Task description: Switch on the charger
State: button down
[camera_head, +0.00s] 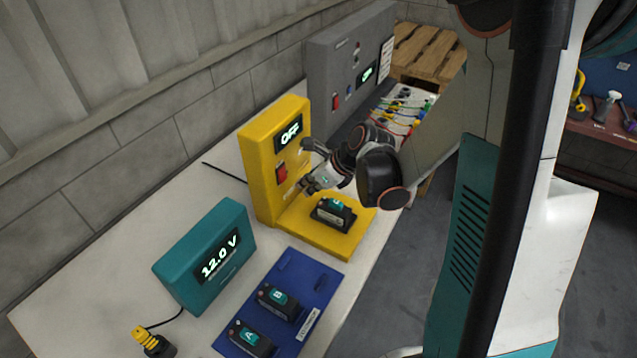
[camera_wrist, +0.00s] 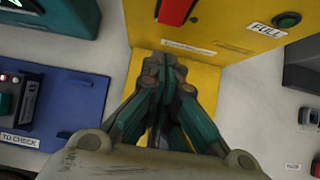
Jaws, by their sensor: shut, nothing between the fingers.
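The yellow charger (camera_head: 262,150) stands on the white table, and its display (camera_head: 290,131) reads OFF. A red switch (camera_head: 282,173) sits on its front panel below the display; the red switch also shows at the top of the wrist view (camera_wrist: 176,10). A battery pack marked C (camera_head: 334,212) sits in a black holder on the charger's yellow base. My gripper (camera_head: 306,186) is close in front of the charger's panel, above the base. In the wrist view my gripper (camera_wrist: 167,62) has its fingertips together and empty, just below the red switch. I cannot tell whether they touch the panel.
A teal meter (camera_head: 215,262) reading 12.0 V stands left of the charger. A blue tray (camera_head: 318,283) holds packs A (camera_head: 250,337) and B (camera_head: 280,300). A grey cabinet (camera_head: 345,70) and coloured cables (camera_head: 395,115) lie beyond. A yellow-tipped probe (camera_head: 146,338) is at the front left.

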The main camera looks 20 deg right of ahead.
aim_at(283, 174)
jog(key=shift+w+a+f, duration=0.1)
jog(key=shift+w+a, duration=0.45)
jog(key=shift+w, duration=0.2)
jog(key=shift+w+a, duration=0.55)
jog(key=shift+w, duration=0.15)
jog(key=shift+b, duration=0.35)
jog(key=shift+w+a+f, duration=0.15)
jog(key=shift+w+f, duration=0.05)
jog(key=shift+w, duration=0.1)
jog(key=shift+r+p, duration=0.35)
jog(key=shift+r, duration=0.5)
